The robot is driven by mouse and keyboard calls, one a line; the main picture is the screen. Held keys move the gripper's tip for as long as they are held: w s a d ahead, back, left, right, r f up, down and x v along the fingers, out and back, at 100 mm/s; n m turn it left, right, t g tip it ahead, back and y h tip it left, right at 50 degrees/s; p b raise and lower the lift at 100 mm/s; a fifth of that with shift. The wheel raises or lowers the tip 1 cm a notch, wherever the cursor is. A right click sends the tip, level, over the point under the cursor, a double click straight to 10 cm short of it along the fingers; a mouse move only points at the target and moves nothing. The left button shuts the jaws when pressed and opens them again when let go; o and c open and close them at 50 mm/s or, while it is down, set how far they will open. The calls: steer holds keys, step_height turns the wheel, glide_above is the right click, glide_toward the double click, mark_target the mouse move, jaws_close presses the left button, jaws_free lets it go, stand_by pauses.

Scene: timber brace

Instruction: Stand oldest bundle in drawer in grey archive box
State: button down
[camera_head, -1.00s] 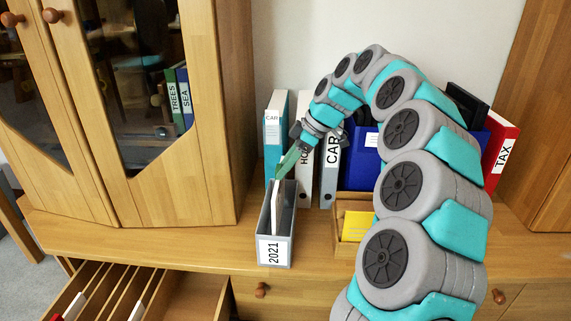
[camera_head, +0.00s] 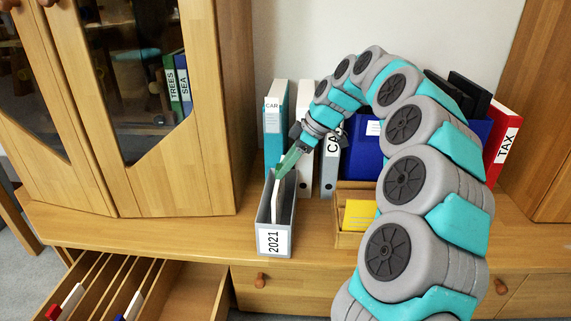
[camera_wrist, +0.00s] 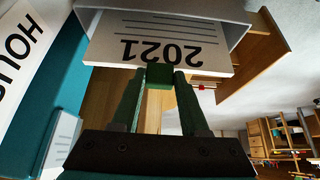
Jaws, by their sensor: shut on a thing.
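The grey archive box (camera_head: 291,216), labelled 2021, stands upright on the cabinet top. A white paper bundle (camera_head: 276,197) stands in it, its upper part above the rim. In the wrist view the bundle (camera_wrist: 160,30) shows lines and an upside-down 2021, with the grey box wall (camera_wrist: 215,9) beside it. My gripper (camera_head: 287,165) reaches down from the right to the bundle's top. Its green fingers (camera_wrist: 160,82) are shut on a small green piece at the bundle's edge. The open drawer (camera_head: 182,300) at lower left holds bundles with red and blue ends (camera_head: 131,304); their dates are not readable.
A teal binder (camera_head: 275,125) and other binders stand close behind the box. A wooden tray (camera_head: 345,240) with a yellow item is to its right. The glass-door cabinet (camera_head: 225,120) stands close on the left. A red TAX binder (camera_head: 503,145) is at far right.

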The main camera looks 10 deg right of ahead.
steer(key=shift+f+b, duration=0.5)
steer(key=shift+f, duration=0.55)
jaws_free()
steer(key=shift+r, duration=0.1)
step_height(320, 180, up, 8)
steer(key=p, duration=0.3)
stand_by(0.9)
